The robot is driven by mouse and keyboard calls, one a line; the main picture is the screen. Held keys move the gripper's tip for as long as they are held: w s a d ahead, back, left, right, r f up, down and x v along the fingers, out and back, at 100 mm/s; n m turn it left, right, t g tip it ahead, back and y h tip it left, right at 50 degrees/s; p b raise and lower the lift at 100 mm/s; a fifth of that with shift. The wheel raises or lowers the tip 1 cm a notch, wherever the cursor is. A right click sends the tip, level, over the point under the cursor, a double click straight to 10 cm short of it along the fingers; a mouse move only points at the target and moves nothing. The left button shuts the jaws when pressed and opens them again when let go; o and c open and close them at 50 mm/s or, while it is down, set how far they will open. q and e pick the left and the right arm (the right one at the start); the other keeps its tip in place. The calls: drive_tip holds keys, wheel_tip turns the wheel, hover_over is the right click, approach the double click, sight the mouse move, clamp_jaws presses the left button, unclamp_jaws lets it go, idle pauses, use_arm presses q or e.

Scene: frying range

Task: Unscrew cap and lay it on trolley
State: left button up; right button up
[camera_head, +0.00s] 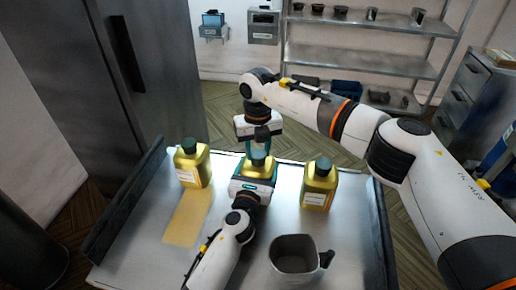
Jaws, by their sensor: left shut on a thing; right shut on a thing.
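A yellow oil bottle (258,166) stands upright at the middle of the trolley (140,240). My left gripper (255,174) reaches in from the front and is shut around this bottle's body, hiding most of it. My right gripper (259,148) comes from above, pointing down, and is shut on the cap (258,154) at the bottle's top. The cap is mostly hidden between the fingers. I cannot tell whether it is still threaded on the neck.
A capped yellow bottle (193,165) stands at the left and another (318,186) at the right. A grey open jug (295,257) stands at the front right. A yellowish strip (188,218) lies on the left. Raised dark edges flank the trolley. Its front left is clear.

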drive_tip(key=n, duration=0.4)
drive_tip(key=shift+r, duration=0.1)
drive_tip(key=n, duration=2.6)
drive_tip(key=shift+n, duration=0.3)
drive_tip(key=shift+r, duration=0.25)
drive_tip(key=shift+r, duration=0.9)
